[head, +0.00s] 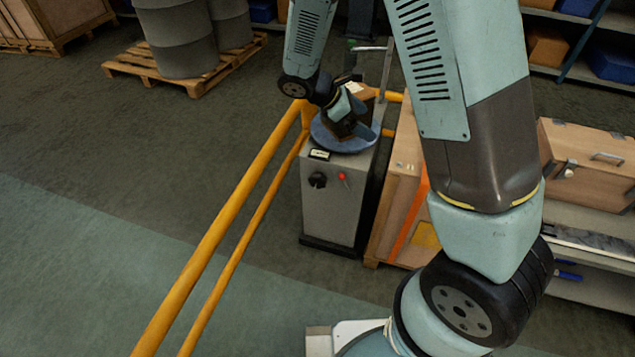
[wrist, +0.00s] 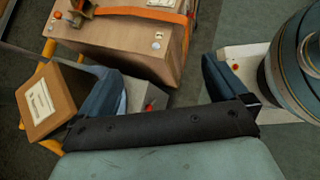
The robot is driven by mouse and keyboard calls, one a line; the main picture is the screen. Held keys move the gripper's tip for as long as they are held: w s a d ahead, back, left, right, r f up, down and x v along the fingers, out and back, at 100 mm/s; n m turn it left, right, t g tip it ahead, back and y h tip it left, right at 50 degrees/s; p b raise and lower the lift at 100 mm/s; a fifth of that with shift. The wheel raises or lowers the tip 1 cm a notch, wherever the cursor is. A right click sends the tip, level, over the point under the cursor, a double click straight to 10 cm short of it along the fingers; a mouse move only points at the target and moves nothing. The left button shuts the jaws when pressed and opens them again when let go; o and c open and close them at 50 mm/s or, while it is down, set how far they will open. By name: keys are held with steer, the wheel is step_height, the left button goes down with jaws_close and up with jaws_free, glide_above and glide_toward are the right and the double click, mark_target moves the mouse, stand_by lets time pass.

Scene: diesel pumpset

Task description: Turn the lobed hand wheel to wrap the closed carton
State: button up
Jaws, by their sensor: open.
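The lobed hand wheel (head: 317,180) is black and sits on the front face of a grey cabinet (head: 330,215), left of a small red button (head: 343,177). A blue turntable (head: 334,143) tops the cabinet. The closed brown carton (head: 366,92) stands on it, partly hidden behind my gripper; it shows at the left of the wrist view (wrist: 48,100) with a white label. My gripper (head: 347,122) is above the turntable, beside the carton and higher than the hand wheel. Its fingers are apart and empty in the wrist view (wrist: 160,78). I cannot make out the hand wheel there.
A yellow rail (head: 225,220) runs along the cabinet's left side. A large wooden crate (wrist: 125,45) with an orange strap stands close by on the right. A thin upright post (head: 386,70) rises behind the carton. Open floor (head: 90,140) lies left of the rail.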

steer(key=w+a+f+n+t+h, duration=0.1)
steer(key=a+f+n+t+h, duration=0.1)
steer(key=a+f+n+t, duration=0.45)
steer(key=w+a+f+n+t+h, duration=0.1)
steer(key=w+a+f+n, duration=0.15)
steer(key=f+n, duration=0.75)
steer(key=n+t+y, duration=0.6)
steer(key=n+t, duration=0.2)
steer(key=n, duration=0.4)
glide_toward(317, 184)
steer(key=x, duration=1.1)
steer(key=shift+w, duration=0.15)
steer(key=shift+c, duration=0.4)
steer(key=c, duration=0.9)
